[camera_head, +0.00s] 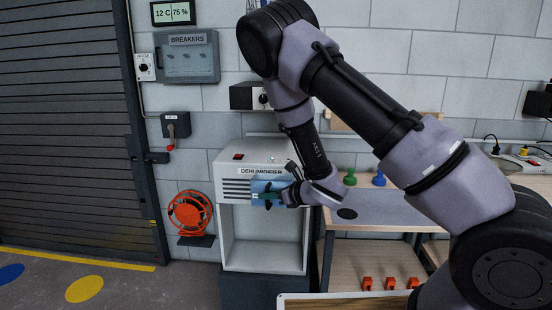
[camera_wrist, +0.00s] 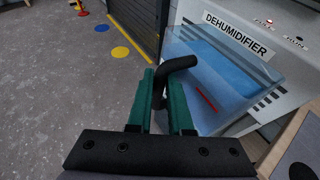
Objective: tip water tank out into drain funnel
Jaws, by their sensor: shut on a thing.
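The water tank (camera_wrist: 238,88) is a clear bluish box with a black handle (camera_wrist: 181,64), a red mark on its wall and blue water visible inside. My gripper (camera_wrist: 163,98), with green fingers, is shut on the handle. In the head view, the tank (camera_head: 268,186) shows small in front of the dehumidifier (camera_head: 230,160), partly hidden by my gripper (camera_head: 280,197). The dehumidifier's lower bay (camera_head: 262,240) is open and empty. A dark round spot (camera_head: 347,213), perhaps the drain funnel's mouth, lies in the grey bench top to the right; a dark disc (camera_wrist: 303,171) also shows in the wrist view.
The bench (camera_head: 385,208) stands right of the dehumidifier, with a green knob-like object (camera_head: 350,178) and a blue one (camera_head: 379,179) at its back. Orange pieces (camera_head: 390,283) stand low in front. An orange hose reel (camera_head: 190,213) hangs left.

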